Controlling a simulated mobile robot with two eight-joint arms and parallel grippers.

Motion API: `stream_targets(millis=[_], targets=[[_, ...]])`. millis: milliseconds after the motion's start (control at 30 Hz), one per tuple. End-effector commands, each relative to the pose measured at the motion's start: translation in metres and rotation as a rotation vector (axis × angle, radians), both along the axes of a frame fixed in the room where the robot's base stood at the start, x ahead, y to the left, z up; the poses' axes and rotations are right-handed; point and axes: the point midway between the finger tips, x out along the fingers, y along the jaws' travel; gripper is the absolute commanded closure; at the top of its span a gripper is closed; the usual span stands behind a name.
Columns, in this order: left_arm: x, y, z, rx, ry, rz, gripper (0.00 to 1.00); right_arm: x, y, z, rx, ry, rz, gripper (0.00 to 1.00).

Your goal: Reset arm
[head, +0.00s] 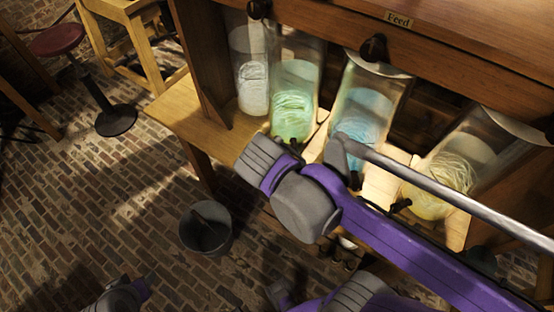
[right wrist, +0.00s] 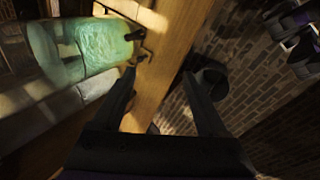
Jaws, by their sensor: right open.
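My right gripper (right wrist: 160,85) is open in the right wrist view, with two dark fingers apart and nothing between them. It points at the wooden shelf edge (right wrist: 165,60), near the green jar (right wrist: 95,50). In the head view my purple and grey right arm (head: 385,225) reaches in from the right, in front of the jars; its fingers are not clear there. Part of my left arm (head: 120,295) shows at the bottom left. A dark arm part (right wrist: 295,40) shows at the upper right of the wrist view; its jaws cannot be made out.
A wooden cabinet holds a clear jar (head: 252,85), a green jar (head: 293,105), a blue jar (head: 362,115) and a yellow jar (head: 450,170). A dark bucket (head: 206,228) stands on the brick floor. A red stool (head: 57,40) is at the upper left. Open floor lies left.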

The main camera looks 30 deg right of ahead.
Motion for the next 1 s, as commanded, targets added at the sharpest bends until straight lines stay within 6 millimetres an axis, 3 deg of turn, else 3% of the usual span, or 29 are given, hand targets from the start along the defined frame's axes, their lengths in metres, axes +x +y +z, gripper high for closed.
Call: stream_targets(millis=[300, 500, 700, 1000], targets=[[0.0, 0.0, 0.002, 0.0, -0.001, 0.0, 0.5, -0.004, 0.002, -0.004, 0.036, -0.014, -0.028, 0.24], [0.005, 0.0, 0.017, 0.0, -0.009, 0.0, 0.5, -0.027, 0.024, -0.036, 0.376, -0.151, -0.311, 0.24], [0.007, 0.0, 0.023, 0.0, -0.013, 0.0, 0.5, -0.035, 0.042, -0.051, 0.615, -0.241, -0.522, 0.24], [0.006, 0.0, 0.022, 0.0, -0.012, 0.0, 0.5, -0.036, 0.043, -0.052, 0.629, -0.244, -0.534, 0.24]])
